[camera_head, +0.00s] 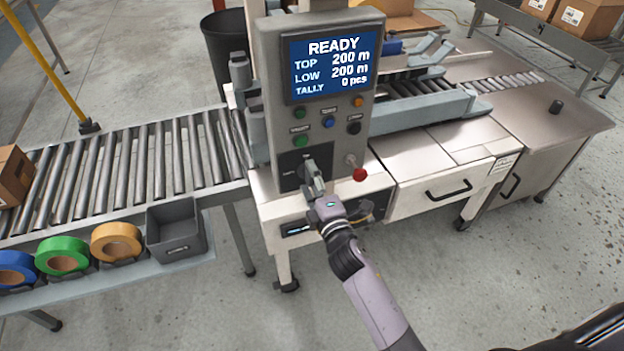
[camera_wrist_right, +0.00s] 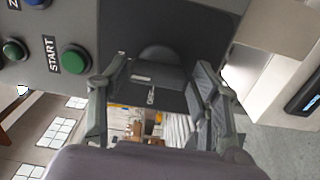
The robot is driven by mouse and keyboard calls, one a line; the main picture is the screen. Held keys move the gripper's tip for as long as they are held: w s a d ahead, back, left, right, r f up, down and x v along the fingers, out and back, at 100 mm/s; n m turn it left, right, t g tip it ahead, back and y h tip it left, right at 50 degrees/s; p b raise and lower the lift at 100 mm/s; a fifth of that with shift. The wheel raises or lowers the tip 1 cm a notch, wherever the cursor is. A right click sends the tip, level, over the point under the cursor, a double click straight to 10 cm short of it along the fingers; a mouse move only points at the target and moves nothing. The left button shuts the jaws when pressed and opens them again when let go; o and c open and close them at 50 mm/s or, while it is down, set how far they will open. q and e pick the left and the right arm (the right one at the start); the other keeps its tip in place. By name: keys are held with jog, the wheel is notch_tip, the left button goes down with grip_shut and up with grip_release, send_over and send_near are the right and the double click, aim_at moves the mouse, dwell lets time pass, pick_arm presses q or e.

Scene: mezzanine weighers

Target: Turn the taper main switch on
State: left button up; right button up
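The taper's grey control panel (camera_head: 270,90) stands upright, with a lit blue screen (camera_head: 333,62) reading READY, TOP 200 m, LOW 200 m, TALLY 0 pcs. The main switch, a dark rotary knob (camera_wrist_right: 160,72) on a black plate (camera_head: 292,166), is at the panel's lower left. My right gripper (camera_head: 311,180) is in front of this plate and partly hides the switch. In the right wrist view my right gripper (camera_wrist_right: 163,75) has its fingers apart on either side of the knob, with gaps visible; contact is unclear. My left gripper is not in view.
A green START button (camera_wrist_right: 75,59) sits beside the switch plate. A roller conveyor (camera_head: 130,165), tape rolls (camera_head: 62,255) and a grey bin (camera_head: 178,238) are left. A drawer (camera_head: 445,190) is right.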

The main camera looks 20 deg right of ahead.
jog(key=shift+o, duration=0.9)
jog(key=s, duration=1.2)
jog(key=shift+d, duration=0.2)
